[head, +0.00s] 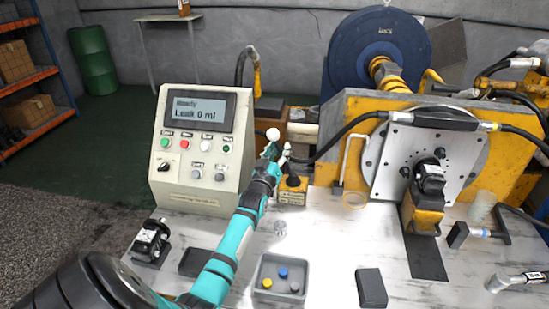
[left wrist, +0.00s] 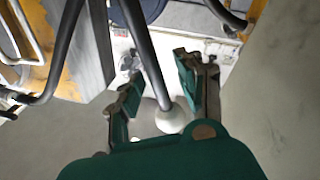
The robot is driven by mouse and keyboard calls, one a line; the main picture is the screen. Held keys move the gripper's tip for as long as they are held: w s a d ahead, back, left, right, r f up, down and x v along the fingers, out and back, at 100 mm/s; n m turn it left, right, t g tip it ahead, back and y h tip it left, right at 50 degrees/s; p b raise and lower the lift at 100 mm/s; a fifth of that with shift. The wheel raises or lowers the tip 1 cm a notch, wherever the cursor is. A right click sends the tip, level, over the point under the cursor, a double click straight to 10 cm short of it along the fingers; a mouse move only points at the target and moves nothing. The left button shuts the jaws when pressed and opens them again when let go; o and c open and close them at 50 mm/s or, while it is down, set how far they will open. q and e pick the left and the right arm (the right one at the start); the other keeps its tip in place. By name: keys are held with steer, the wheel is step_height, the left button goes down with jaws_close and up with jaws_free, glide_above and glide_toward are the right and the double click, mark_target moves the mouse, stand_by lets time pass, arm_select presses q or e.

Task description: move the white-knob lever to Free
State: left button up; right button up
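The lever has a round white knob (head: 273,134) and stands on a yellow base block (head: 292,191) with a label too small to read. My left gripper (head: 277,155) reaches in from the left, close by the knob, and hides much of the lever's shaft. In the left wrist view the white knob (left wrist: 172,120) and its dark rod (left wrist: 147,50) lie between the two fingers of my left gripper (left wrist: 157,65). The fingers stand apart, with visible gaps to the rod. My right gripper is in neither view.
A control box (head: 202,150) with a screen stands just left of the lever. A yellow machine with a steel plate (head: 400,155) and black hoses is at the right. A grey tray (head: 260,287) with small caps and a dark block (head: 371,288) are on the bench.

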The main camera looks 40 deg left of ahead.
arm_select(q)
steer(key=v, duration=1.1)
steer(key=shift+s+f, duration=0.2)
steer(key=shift+s, duration=0.1)
steer(key=shift+d, duration=0.1)
